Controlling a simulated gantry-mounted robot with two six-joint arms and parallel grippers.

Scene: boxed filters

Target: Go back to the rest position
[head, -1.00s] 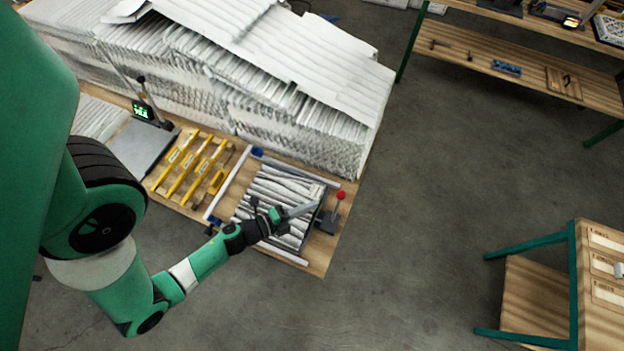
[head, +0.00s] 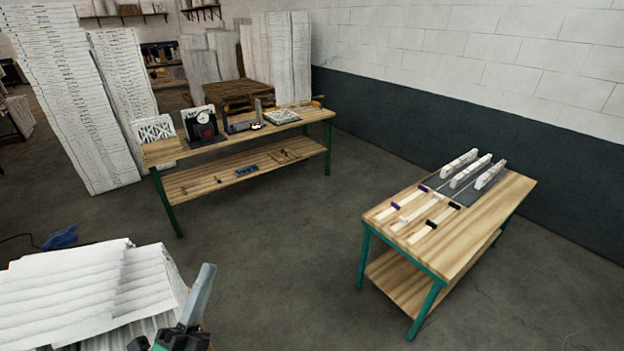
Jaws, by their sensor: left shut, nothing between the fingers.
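My left gripper (head: 198,300) shows at the bottom edge of the head view, left of the middle. Its pale grey fingers are together and point up, with nothing between them. It is in front of the right end of a stack of white pleated filters (head: 75,290); I cannot tell whether it touches the stack. The rest of my left arm is mostly out of the picture. My right gripper is not in view.
A workbench (head: 250,140) with a black gauge device (head: 203,125) stands at the back. A second wooden table (head: 480,210) with strips and white pieces stands at right. Tall white stacks (head: 75,90) stand at back left. Grey floor (head: 270,240) between is clear.

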